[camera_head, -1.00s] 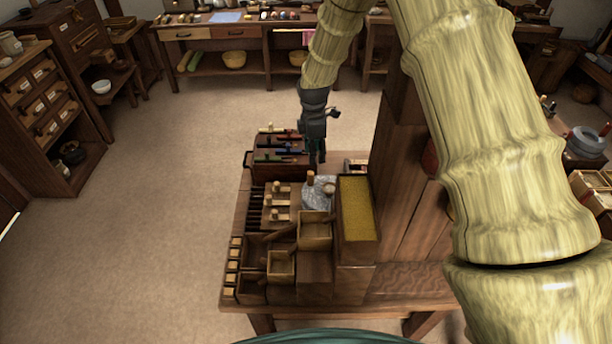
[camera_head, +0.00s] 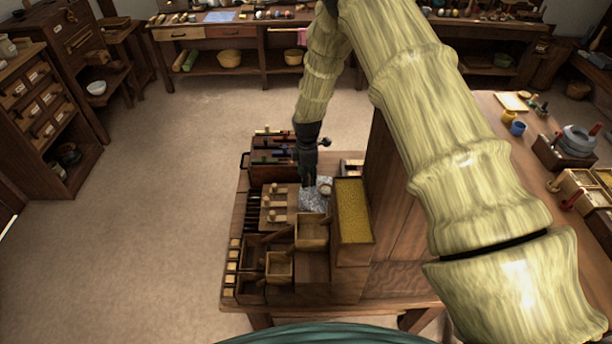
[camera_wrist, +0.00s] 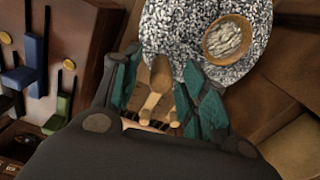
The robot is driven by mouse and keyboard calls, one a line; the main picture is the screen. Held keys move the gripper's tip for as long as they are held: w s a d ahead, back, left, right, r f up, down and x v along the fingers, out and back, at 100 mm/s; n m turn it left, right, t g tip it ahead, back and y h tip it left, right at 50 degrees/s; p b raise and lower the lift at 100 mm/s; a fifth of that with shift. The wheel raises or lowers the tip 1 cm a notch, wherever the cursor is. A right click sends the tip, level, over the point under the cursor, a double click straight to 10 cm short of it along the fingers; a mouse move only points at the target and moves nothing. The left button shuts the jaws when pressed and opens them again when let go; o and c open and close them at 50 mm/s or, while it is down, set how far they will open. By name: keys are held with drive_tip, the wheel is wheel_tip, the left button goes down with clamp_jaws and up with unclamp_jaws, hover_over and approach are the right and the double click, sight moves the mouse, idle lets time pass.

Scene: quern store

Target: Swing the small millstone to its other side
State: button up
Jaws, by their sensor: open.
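The small millstone (camera_head: 314,203) is a grey speckled round stone among wooden boxes on the near table. In the wrist view the millstone (camera_wrist: 190,20) fills the top middle. A wooden ring with pale contents (camera_wrist: 229,40) sits on it. Its upright wooden peg handle (camera_wrist: 160,75) stands between my open fingers, and I see no firm contact. My gripper (camera_wrist: 158,88), with green finger pads, is open around the peg. In the head view my gripper (camera_head: 308,180) is low over the stone and hides the peg.
A rack with coloured sliders (camera_head: 272,150) stands just behind left. Pegged wooden blocks (camera_head: 273,215) lie left of the stone. Open boxes (camera_head: 312,232) and a tall yellow-topped bin (camera_head: 352,210) crowd the front and right. A tall wooden panel stands to the right. The floor at left is clear.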

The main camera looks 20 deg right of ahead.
drive_tip(key=shift+f, duration=0.65)
clamp_jaws()
